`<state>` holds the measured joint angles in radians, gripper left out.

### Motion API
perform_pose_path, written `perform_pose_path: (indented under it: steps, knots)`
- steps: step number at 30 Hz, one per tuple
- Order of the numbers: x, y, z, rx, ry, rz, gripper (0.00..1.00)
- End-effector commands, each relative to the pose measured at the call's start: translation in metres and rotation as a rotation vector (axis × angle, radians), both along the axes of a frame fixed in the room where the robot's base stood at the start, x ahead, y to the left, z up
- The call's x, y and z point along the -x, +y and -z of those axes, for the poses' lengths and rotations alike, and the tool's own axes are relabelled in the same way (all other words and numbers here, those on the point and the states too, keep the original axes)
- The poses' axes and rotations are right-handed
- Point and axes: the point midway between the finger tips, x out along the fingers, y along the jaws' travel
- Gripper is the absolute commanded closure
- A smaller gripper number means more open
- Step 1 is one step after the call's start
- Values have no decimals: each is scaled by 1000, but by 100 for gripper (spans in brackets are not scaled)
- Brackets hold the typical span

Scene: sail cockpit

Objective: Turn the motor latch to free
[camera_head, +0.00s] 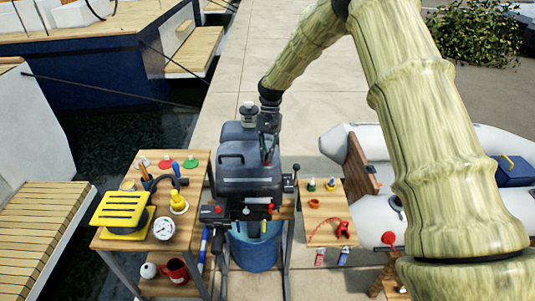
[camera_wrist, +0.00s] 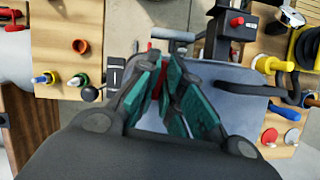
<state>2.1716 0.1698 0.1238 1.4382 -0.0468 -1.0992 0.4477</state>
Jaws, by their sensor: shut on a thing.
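The outboard motor (camera_head: 236,182) is a dark grey block with a top handle, clamped on a stand in the middle of the head view. My gripper (camera_head: 268,150) points down at the motor's upper right side. In the wrist view my gripper (camera_wrist: 161,72) has its green finger pads closed together over the grey motor cover (camera_wrist: 222,80). A narrow red piece (camera_wrist: 157,84) shows between the pads, and I am shut on it. It looks like the motor latch, but the pads hide most of it, and I cannot tell which setting it is in.
A wooden side table (camera_head: 140,241) at left holds a yellow slatted item (camera_head: 122,209), a gauge (camera_head: 164,228) and tools. A small wooden shelf (camera_head: 322,218) at right holds small fittings. A blue bucket (camera_head: 258,250) is below. The grey dinghy (camera_head: 370,218) lies at right.

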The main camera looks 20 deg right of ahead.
Motion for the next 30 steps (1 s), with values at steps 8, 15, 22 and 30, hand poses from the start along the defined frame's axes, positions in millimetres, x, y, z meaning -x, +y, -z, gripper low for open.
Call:
perform_pose_path:
  steps: [8, 15, 22, 30]
  knots:
    - [3, 1, 4, -1, 7, -135, 100]
    - [3, 1, 4, -1, 8, -184, 100]
    - [3, 1, 4, 0, 9, -191, 100]
    - [4, 1, 5, -1, 9, -189, 78]
